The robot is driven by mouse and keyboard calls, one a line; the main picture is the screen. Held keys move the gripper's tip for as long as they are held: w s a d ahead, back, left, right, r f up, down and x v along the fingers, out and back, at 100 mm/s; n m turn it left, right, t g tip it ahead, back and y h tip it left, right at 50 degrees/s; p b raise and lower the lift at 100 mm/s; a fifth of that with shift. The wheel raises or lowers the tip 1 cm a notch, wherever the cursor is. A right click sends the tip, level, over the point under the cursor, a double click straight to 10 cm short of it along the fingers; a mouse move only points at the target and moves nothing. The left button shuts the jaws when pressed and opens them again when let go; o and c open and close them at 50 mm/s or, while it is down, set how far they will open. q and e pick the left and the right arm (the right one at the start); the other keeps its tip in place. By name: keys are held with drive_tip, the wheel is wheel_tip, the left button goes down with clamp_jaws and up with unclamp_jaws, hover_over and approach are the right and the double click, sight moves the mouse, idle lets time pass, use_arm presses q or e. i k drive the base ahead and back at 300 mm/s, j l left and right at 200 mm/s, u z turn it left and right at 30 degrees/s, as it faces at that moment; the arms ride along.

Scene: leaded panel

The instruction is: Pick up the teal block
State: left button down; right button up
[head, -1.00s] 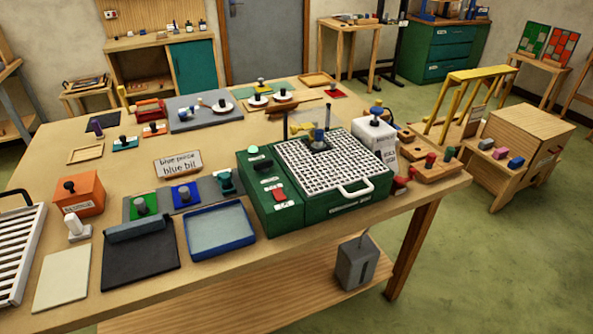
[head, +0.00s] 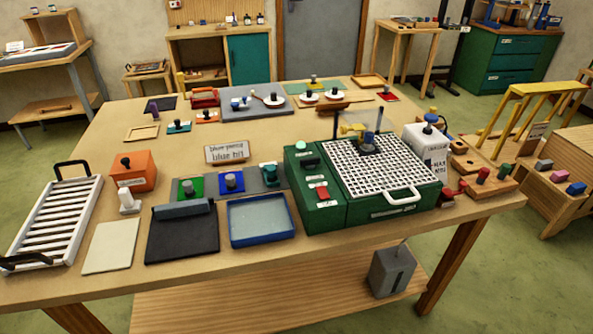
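A dark teal piece (head: 270,174) with a knob on top stands on a grey mat, right of a blue glass square (head: 231,181) and a green one (head: 188,188), each with a dark knob. A flat teal tile (head: 179,127) with a dark knob lies farther back on the table. I cannot tell for sure which of these is the teal block. Neither of my grippers shows in the head view.
A green grinder (head: 320,210) with a white grid stands right of the teal piece. A blue tray (head: 262,238), dark pad (head: 181,240) and white slatted rack (head: 55,222) line the front. A sign (head: 227,153) stands behind.

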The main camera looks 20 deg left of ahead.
sight(269, 169)
drive_tip(key=i+l+u, duration=0.3)
drive_tip(key=i+l, duration=0.7)
